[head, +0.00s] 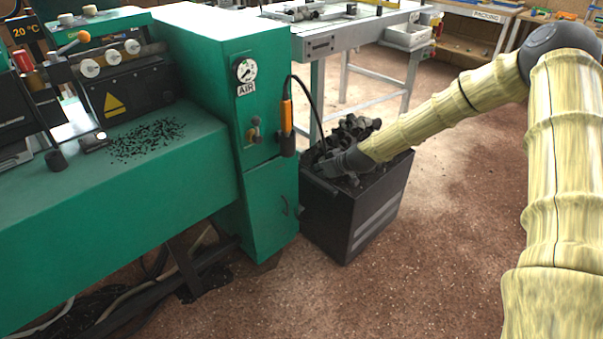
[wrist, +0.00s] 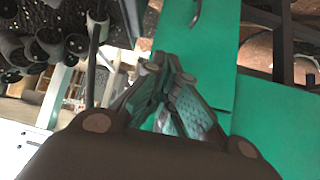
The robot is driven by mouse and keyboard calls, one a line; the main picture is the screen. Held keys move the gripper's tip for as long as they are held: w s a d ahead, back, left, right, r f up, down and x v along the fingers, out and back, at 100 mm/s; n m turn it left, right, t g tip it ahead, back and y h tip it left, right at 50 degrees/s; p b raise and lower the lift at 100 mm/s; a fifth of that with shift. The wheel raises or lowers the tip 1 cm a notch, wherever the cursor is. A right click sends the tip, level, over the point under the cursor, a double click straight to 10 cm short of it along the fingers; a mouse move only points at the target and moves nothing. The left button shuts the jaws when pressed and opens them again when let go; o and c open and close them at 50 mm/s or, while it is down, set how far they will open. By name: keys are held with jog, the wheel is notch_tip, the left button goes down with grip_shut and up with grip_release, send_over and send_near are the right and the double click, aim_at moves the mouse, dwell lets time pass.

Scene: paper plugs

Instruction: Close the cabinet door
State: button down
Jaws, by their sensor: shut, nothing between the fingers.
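The green cabinet door (head: 270,210) is the lower front panel of the green machine's end cabinet. The door looks close to flush with the cabinet; I cannot tell whether a narrow gap stays open. In the wrist view a green panel (wrist: 211,45) with a curved dark handle (wrist: 195,13) lies beyond my fingers. My gripper (head: 330,168) is to the right of the door, over the black box. In the wrist view my gripper (wrist: 165,62) is shut and empty, its fingertips together. I see no clear contact with the door.
The black box (head: 345,225) holding dark parts stands right beside the door. An orange-handled tool (head: 287,125) with a black cable hangs above it. A metal worktable (head: 345,35) stands behind. The brown floor (head: 400,290) in front is open.

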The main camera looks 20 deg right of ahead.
jog(key=shift+w+a+f+b, duration=0.5)
jog(key=shift+w+f, duration=0.55)
jog(key=shift+w, duration=0.75)
jog(key=shift+w+a+f+b, duration=0.2)
jog(key=shift+w+a+f, duration=0.75)
jog(key=shift+w, duration=0.85)
jog(key=shift+w+a+f+b, duration=0.4)
jog(key=shift+w+f, duration=0.8)
jog(key=shift+w, duration=0.6)
jog(key=shift+d, duration=0.1)
